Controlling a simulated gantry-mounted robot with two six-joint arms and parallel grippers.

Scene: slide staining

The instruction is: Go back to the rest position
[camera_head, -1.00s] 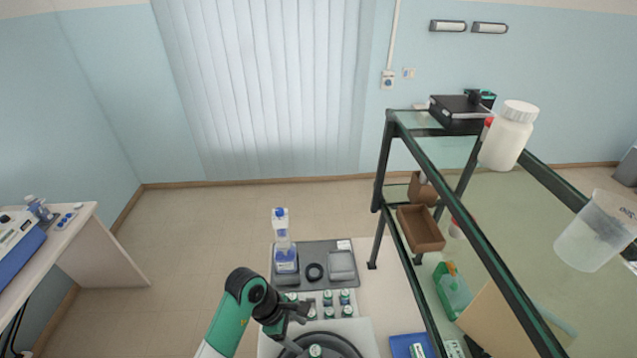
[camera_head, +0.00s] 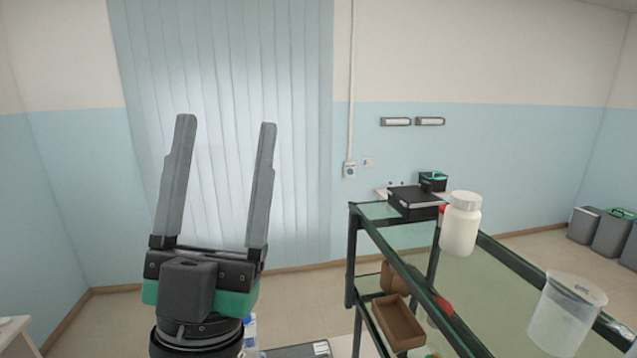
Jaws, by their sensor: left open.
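My left gripper (camera_head: 228,122) is raised high in the left half of the view, its two long grey fingers pointing up. The fingers are wide apart with nothing between them, and the vertical blinds show behind. The black gripper body and its green band cover much of the lower left. My right gripper is not in view.
A glass-topped shelf rack (camera_head: 378,212) with a dark green frame stands on the right. On it are a white bottle (camera_head: 461,226), a clear beaker (camera_head: 566,314) and a black device (camera_head: 414,201). A grey tray (camera_head: 297,350) shows partly at the bottom edge. Grey bins (camera_head: 612,233) stand far right.

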